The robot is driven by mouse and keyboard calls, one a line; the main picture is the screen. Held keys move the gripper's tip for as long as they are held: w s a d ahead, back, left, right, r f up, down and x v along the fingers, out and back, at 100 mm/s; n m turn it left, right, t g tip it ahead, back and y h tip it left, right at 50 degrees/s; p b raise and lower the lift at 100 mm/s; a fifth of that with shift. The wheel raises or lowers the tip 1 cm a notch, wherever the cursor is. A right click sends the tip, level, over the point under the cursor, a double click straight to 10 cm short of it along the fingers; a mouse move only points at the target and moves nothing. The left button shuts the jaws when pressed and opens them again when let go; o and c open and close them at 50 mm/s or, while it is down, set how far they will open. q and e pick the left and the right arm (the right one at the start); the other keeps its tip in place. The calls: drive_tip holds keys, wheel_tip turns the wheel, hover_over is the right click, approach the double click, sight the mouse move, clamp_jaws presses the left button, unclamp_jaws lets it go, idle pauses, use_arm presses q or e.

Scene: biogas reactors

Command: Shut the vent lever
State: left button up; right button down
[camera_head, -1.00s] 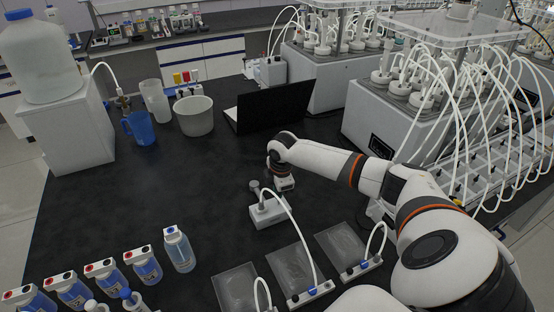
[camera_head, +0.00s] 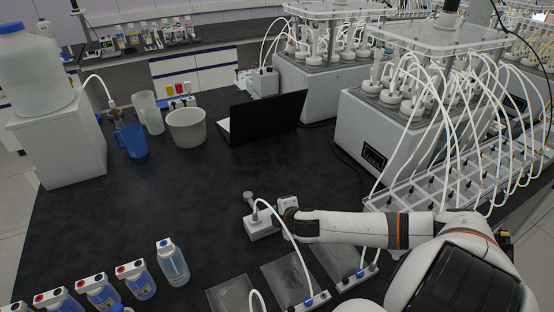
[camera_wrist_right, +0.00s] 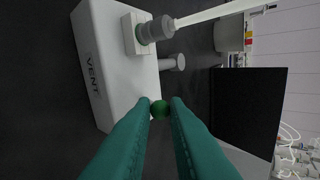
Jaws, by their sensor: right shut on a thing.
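The white vent box (camera_head: 262,229) stands on the black bench, with a grey upright post and a white tube at its top. In the right wrist view the box (camera_wrist_right: 112,75) fills the left side, and VENT is printed on its face. A round green knob (camera_wrist_right: 160,109), which looks like the lever's end, sits at the box's edge. My right gripper (camera_wrist_right: 160,113) has its two teal fingers on either side of this knob, shut on it. The lever's arm is hidden. In the head view my right gripper (camera_head: 284,213) is at the box's right side. My left gripper is not in view.
Clear flat bags (camera_head: 286,279) with white tubes lie in front of the box. Blue-labelled bottles (camera_head: 172,262) stand at front left. A laptop (camera_head: 268,118), a tub (camera_head: 187,127) and a blue jug (camera_head: 131,141) stand behind. Reactors (camera_head: 390,140) stand at right. The middle bench is clear.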

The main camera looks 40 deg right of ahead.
drive_tip(key=shift+s+f+t, duration=0.15)
drive_tip(key=shift+t, duration=0.15)
idle(0.4)
drive_tip(key=c, duration=1.4)
unclamp_jaws()
drive_tip(key=v, duration=1.2)
drive_tip(key=shift+f, duration=0.1)
